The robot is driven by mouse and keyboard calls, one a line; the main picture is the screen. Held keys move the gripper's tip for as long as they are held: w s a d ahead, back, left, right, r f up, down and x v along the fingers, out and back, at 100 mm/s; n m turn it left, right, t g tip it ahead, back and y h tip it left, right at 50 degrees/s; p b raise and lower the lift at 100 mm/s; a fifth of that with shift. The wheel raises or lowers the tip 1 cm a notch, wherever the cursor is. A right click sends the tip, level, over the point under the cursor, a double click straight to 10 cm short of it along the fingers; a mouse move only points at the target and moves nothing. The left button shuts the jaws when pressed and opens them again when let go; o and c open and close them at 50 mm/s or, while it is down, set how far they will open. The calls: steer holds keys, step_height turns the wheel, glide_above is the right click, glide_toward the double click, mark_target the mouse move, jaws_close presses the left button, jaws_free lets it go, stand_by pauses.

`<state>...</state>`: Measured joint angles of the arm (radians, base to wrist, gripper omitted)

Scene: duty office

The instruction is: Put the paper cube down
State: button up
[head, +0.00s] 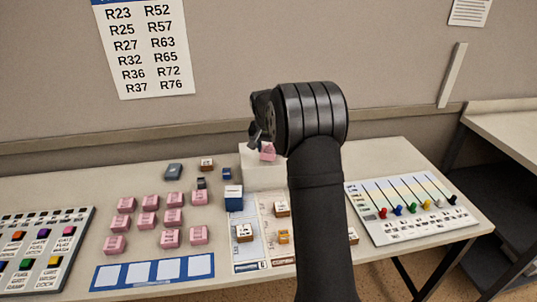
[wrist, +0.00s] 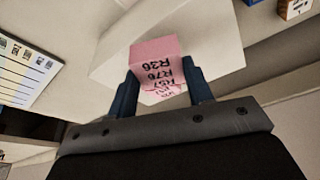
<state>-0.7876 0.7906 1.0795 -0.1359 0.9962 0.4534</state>
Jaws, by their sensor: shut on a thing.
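A pink paper cube (wrist: 154,52) printed with R-codes sits between the two dark fingers of my gripper (wrist: 160,72) in the wrist view. My gripper is shut on it. In the head view the cube (head: 267,153) shows as a small pink patch beside the top of a white block (head: 262,177), with my arm hiding part of that area. The white block (wrist: 112,58) lies behind the cube in the wrist view. I cannot tell whether the cube touches it.
Several similar pink cubes (head: 147,218) stand on the desk at left. A blue strip with white squares (head: 152,272) lies in front of them. Button panel (head: 42,250) is far left, slider panel (head: 415,208) right. Small boxes (head: 244,232) stand on papers near the middle.

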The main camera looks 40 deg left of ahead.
steer(key=shift+f, duration=1.35)
steer(key=shift+f, duration=0.1)
steer(key=o, duration=1)
steer(key=v, duration=1.2)
